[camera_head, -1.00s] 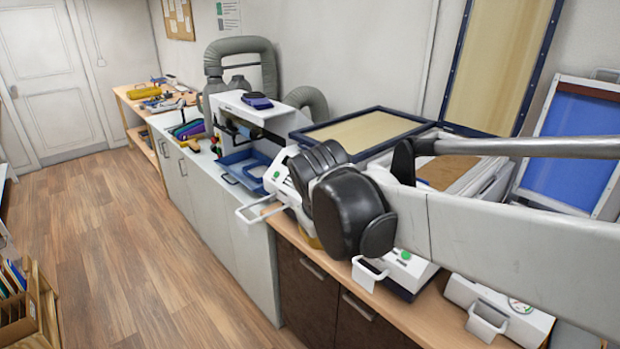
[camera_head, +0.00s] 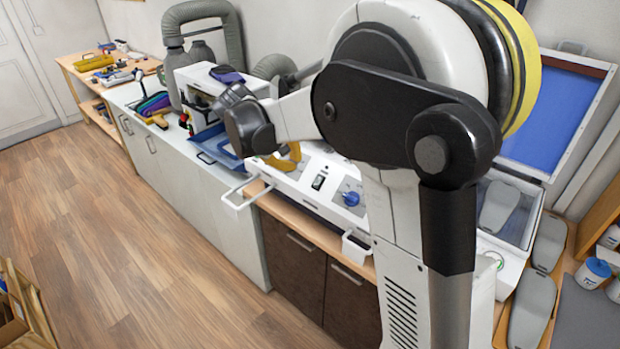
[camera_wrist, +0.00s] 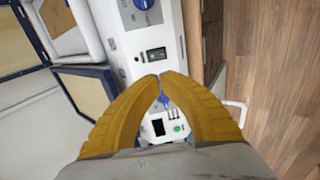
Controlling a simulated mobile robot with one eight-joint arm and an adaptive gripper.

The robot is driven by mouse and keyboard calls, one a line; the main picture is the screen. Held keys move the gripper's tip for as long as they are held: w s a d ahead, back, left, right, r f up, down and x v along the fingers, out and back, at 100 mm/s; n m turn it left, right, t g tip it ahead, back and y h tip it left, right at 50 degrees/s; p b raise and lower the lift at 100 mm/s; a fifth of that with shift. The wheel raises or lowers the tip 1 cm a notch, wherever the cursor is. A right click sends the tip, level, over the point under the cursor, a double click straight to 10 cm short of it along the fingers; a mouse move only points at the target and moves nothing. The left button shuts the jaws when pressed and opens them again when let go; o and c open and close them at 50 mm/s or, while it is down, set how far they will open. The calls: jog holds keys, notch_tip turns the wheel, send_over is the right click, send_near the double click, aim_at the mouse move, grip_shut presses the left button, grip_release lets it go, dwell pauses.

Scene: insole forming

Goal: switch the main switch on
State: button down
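A black rocker switch (camera_wrist: 155,54) sits on a white machine panel (camera_wrist: 118,30), just beyond my fingertips in the wrist view. It also shows in the head view (camera_head: 318,182); which way it is set cannot be told. A blue knob (camera_wrist: 144,4) is farther along the same panel. My gripper (camera_wrist: 160,76) has yellow fingers whose tips meet, with nothing between them. The tips appear close to the switch, but I cannot tell whether they touch. In the head view my gripper (camera_head: 287,158) is over the far end of the panel, partly hidden by my wrist.
Between the fingers, the wrist view shows a second unit with a small display (camera_wrist: 158,127) and green button (camera_wrist: 177,128). A white handle (camera_head: 243,194) sticks out at the counter's front. A blue tray (camera_head: 215,143) lies beyond.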

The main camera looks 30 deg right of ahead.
aim_at(314, 182)
jog(key=shift+f, duration=0.1)
jog(key=b+x, duration=0.1)
jog(key=x, duration=1.3)
jog(key=shift+b, duration=0.3)
